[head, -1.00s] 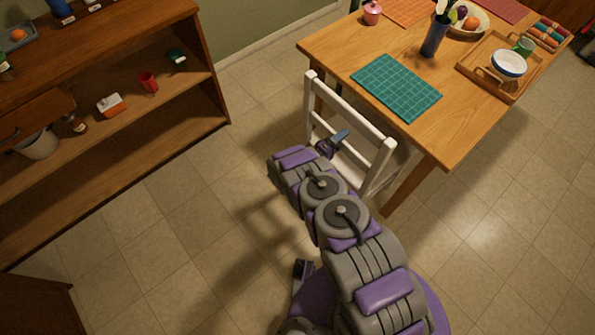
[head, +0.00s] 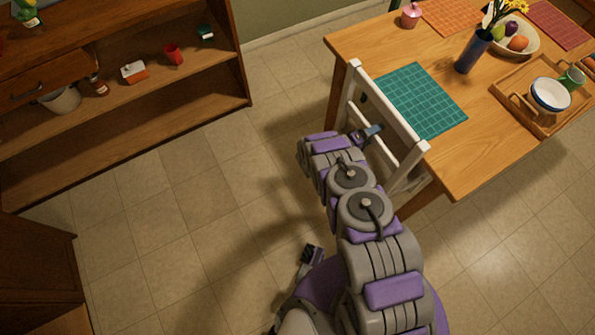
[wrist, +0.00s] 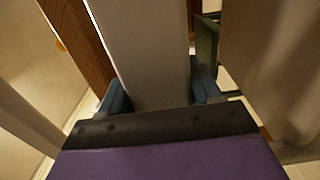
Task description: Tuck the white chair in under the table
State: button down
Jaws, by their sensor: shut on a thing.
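The white chair (head: 392,117) stands at the near left edge of the wooden table (head: 477,165), its backrest facing me. Its top rail overlaps the table edge in the head view, and the seat is mostly hidden behind the backrest and my arm. My gripper (head: 368,132) is at the backrest, below the top rail. In the wrist view my gripper (wrist: 160,97) has its blue fingers on both sides of a white chair slat (wrist: 147,50), shut on it. The chair looks upright.
On the table are a teal mat (head: 415,98), a blue vase (head: 472,50) with flowers, a fruit bowl (head: 515,35) and a wooden tray (head: 543,122) with dishes. A wooden shelf (head: 150,107) stands at the left. The floor between is clear.

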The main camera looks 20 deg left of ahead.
jog(key=shift+s+d+f, duration=0.3)
jog(key=shift+d+f, duration=0.25)
jog(key=shift+a+r, duration=0.1)
jog(key=shift+a, duration=0.35)
jog(key=shift+c, duration=2.1)
grip_release()
jog(key=shift+w, duration=0.15)
jog(key=shift+o, duration=0.7)
jog(key=shift+a+r, duration=0.1)
jog(key=shift+w+a+r, duration=0.1)
jog(key=shift+r, duration=0.05)
jog(key=p+v, duration=0.1)
jog(key=v, duration=1.1)
jog(key=shift+a+r, duration=0.1)
